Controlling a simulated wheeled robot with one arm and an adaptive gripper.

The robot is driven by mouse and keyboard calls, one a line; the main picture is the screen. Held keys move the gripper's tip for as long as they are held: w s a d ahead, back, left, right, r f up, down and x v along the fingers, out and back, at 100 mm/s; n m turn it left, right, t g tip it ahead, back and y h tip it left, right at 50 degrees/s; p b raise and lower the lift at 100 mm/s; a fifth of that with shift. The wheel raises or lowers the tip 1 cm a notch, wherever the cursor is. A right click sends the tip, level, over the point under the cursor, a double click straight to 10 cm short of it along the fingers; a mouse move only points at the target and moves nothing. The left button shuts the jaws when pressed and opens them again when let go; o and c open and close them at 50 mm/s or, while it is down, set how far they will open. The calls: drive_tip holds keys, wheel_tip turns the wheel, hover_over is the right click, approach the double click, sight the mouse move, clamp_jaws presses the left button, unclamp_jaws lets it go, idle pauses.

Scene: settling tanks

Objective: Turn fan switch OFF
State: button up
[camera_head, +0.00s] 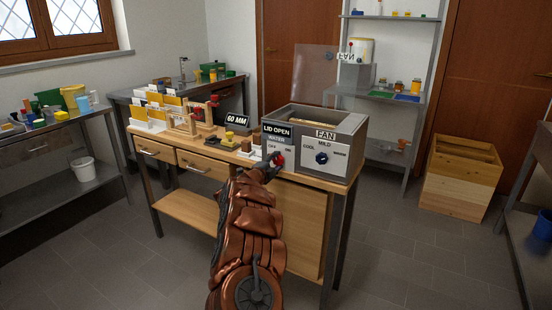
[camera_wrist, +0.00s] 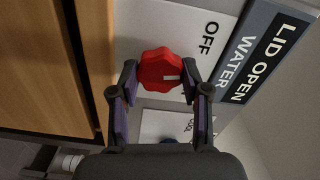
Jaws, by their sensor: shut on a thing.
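The grey box on the bench has a FAN panel (camera_head: 325,162) with a dark blue knob (camera_head: 321,158) marked COOL and MILD; its third label is too small to read surely. Left of it, a WATER panel (camera_head: 270,150) carries a red knob (camera_head: 279,160). My gripper (camera_wrist: 158,80) is shut on the red knob (camera_wrist: 161,69), one finger on each side, not on the blue knob. The red knob's white mark points right in the wrist view, below the OFF label (camera_wrist: 208,38). A sliver of the blue knob (camera_wrist: 169,140) shows behind my gripper.
A LID OPEN sign (camera_head: 276,129) sits above the WATER panel, and the box's clear lid (camera_head: 315,70) stands raised. Left on the bench are a 60 MM sign (camera_head: 237,121) and a wooden rack (camera_head: 196,117).

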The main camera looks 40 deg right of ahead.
drive_tip(key=shift+n+p, duration=1.55)
drive_tip(key=shift+n, duration=0.65)
drive_tip(key=o, duration=1.1)
drive_tip(key=shift+o, duration=0.2)
drive_tip(key=shift+a, duration=0.1)
drive_tip(key=v, duration=1.1)
drive_tip(key=shift+a, duration=0.4)
drive_tip(key=shift+s, duration=0.1)
